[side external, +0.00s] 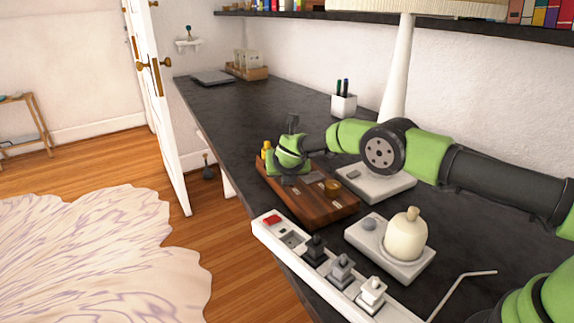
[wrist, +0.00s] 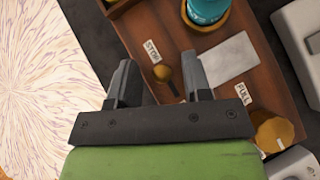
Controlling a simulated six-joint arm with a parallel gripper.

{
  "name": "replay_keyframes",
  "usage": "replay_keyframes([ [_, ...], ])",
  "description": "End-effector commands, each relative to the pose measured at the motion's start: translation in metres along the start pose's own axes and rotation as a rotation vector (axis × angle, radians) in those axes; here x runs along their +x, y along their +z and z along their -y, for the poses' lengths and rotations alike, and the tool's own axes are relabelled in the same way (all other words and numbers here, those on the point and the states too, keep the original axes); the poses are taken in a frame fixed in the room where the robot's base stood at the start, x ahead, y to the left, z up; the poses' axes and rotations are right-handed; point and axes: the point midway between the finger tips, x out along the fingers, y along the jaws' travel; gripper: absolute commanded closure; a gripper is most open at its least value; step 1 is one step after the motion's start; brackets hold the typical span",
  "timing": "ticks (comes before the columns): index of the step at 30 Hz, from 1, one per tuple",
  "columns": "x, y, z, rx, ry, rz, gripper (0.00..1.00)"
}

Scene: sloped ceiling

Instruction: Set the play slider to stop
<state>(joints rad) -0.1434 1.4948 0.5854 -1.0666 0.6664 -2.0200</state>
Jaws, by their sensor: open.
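The wooden board (side external: 335,209) lies on the dark counter, with part of it hidden by my gripper in the side view. In the wrist view, a small brass slider knob (wrist: 162,73) stands at the upper end of a short dark slot. A white label reading STOP (wrist: 152,50) is close above the knob. The slot's lower end is hidden behind my gripper. My gripper (wrist: 157,60) is open and empty over the board (wrist: 160,22). The knob appears between its two fingers, apart from both; I cannot tell the height gap.
A pale plate (wrist: 230,60), a round orange-brown knob (wrist: 275,130) and a teal-topped item (wrist: 207,10) are on the board. A white switch strip (side external: 330,267) runs along the counter edge. A white base with a cream bottle (side external: 406,236) stands at right.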

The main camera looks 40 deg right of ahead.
Motion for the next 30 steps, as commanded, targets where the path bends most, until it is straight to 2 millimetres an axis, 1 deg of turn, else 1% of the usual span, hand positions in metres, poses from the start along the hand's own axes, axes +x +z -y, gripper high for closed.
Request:
replay_keyframes([
  [8,-0.02,0.001,0.0,-0.003,0.001,-0.001,0.55],
  [14,-0.045,0.0,0.0,-0.003,0.003,-0.001,0.55],
  [18,-0.065,0.001,-0.001,-0.003,0.004,0.0,0.55],
  [24,-0.088,0.0,-0.001,-0.002,0.004,0.0,0.55],
  [30,-0.097,0.0,0.0,-0.001,0.002,0.0,0.55],
])
